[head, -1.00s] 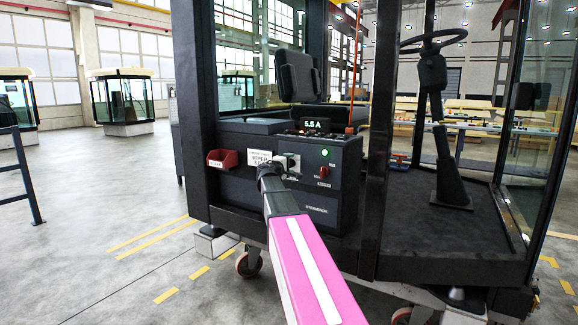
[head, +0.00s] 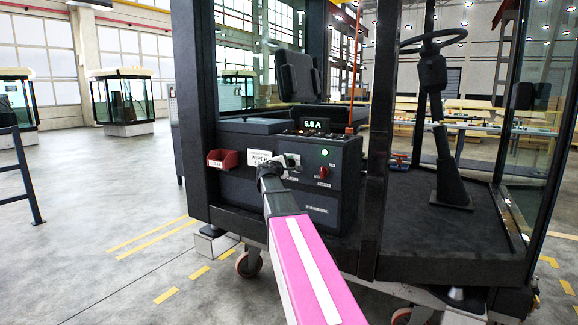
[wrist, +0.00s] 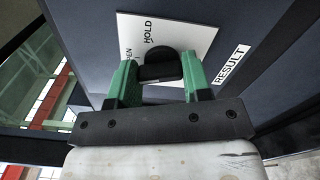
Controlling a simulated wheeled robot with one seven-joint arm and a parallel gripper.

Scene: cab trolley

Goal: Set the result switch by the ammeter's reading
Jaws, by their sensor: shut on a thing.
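The ammeter (head: 315,124) is a small lit display on top of the black console; it seems to read 5.5 A, though the first digit is small and unclear. The result switch (wrist: 159,66) is a black knob on a white plate (wrist: 196,36) in the wrist view. The plate carries the word HOLD and another word partly hidden on the left. A RESULT label (wrist: 231,64) is beside it. My gripper (wrist: 158,75) has its green fingers on either side of the knob and is shut on it. In the head view my arm hides part of the switch.
The console (head: 340,170) also has a green lamp (head: 324,152), a red knob (head: 323,172) and a white card (head: 257,159). A red bin (head: 222,159) hangs at its left. A dark cab post (head: 378,130) stands close on the right.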

